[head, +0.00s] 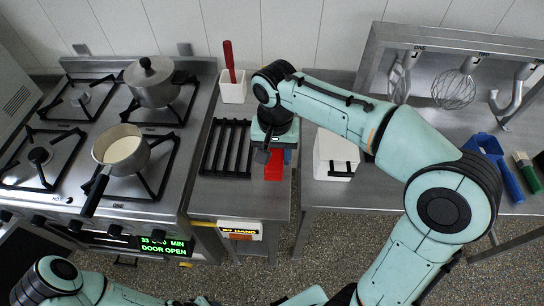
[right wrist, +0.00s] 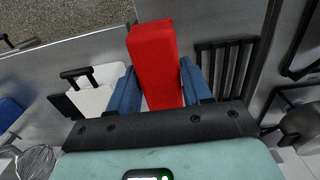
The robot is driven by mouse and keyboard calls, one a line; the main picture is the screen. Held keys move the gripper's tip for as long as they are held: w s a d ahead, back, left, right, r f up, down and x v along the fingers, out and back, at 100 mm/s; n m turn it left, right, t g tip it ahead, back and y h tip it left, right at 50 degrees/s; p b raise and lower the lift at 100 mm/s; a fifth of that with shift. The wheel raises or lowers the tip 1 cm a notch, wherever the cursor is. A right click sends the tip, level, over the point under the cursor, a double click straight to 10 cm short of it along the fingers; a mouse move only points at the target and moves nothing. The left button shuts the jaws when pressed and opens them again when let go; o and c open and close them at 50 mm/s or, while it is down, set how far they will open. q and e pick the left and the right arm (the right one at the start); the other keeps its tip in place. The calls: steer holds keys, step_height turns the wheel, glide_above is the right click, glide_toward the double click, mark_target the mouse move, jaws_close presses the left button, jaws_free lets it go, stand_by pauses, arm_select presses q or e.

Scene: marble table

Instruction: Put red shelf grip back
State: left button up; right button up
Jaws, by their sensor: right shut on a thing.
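The red shelf grip (right wrist: 155,60) is a plain red block. It stands between the two blue fingers of my right gripper (right wrist: 157,72) in the right wrist view, and the gripper is shut on it. In the head view the red shelf grip (head: 273,170) shows just below my right gripper (head: 274,156), over the steel counter right of the black slatted rack. The wrist hides part of it, and I cannot tell whether it touches the counter. My left arm shows at the bottom left of the head view, but its gripper is out of sight.
A black slatted rack (head: 227,147) is close on the left, and a white box with a black handle (head: 333,152) on the right. A white holder (head: 233,92) with a red-handled tool stands behind. The stove (head: 105,215) carries two pots. Whisks hang at the back right.

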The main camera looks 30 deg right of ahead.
steer(key=shift+s, duration=0.25)
steer(key=shift+f, duration=0.15)
steer(key=b, duration=0.2)
glide_above(274, 199)
step_height(274, 199, down, 15)
steer(key=shift+r, duration=0.15)
steer(key=shift+f, duration=2.3)
arm_select(q)
steer(key=s+f, duration=0.2)
steer(key=f, duration=0.1)
steer(key=shift+s, duration=0.2)
arm_select(e)
steer(key=o, duration=1.1)
steer(key=shift+f, duration=0.15)
arm_select(q)
steer(key=shift+w+r+p, duration=0.3)
steer(key=shift+w+r, duration=0.05)
steer(key=shift+r, duration=0.25)
arm_select(e)
steer(key=r, duration=1.3)
steer(key=shift+s+d+r, duration=0.2)
